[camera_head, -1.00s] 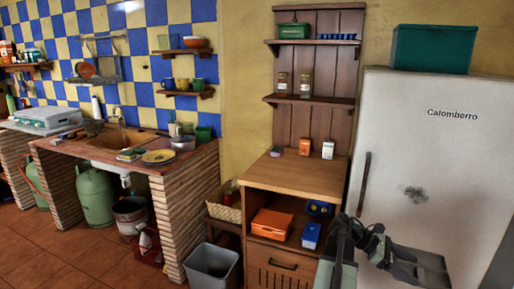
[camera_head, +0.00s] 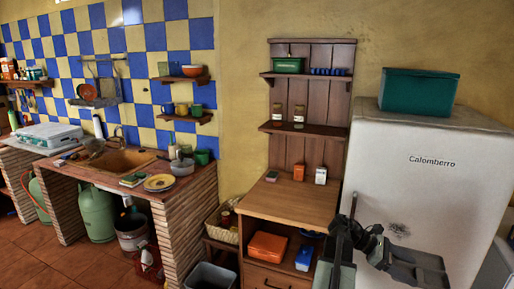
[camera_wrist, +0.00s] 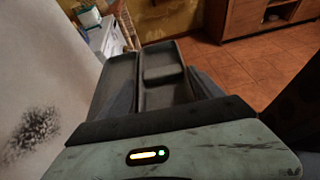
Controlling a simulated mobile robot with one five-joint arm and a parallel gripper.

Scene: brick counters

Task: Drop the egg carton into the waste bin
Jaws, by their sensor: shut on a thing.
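My gripper (camera_head: 402,262) is at the lower right of the head view, in front of the fridge. In the wrist view, my gripper (camera_wrist: 160,95) is shut on a grey tray-like thing with recesses, which appears to be the egg carton (camera_wrist: 163,60). The dark fingers lie along its sides, and its far end points away from the palm. The carton is hard to tell from the fingers in the head view. The grey waste bin (camera_head: 211,276) stands on the floor between the brick counter and the wooden cabinet, cut off by the picture's bottom edge.
The white fridge (camera_head: 415,160) carries a green box (camera_head: 418,92). The wooden cabinet (camera_head: 290,200) holds an orange box (camera_head: 267,246) and a blue box (camera_head: 304,257). The brick counter (camera_head: 187,225) stands left of the bin. Tiled floor (camera_head: 85,265) is open at the lower left.

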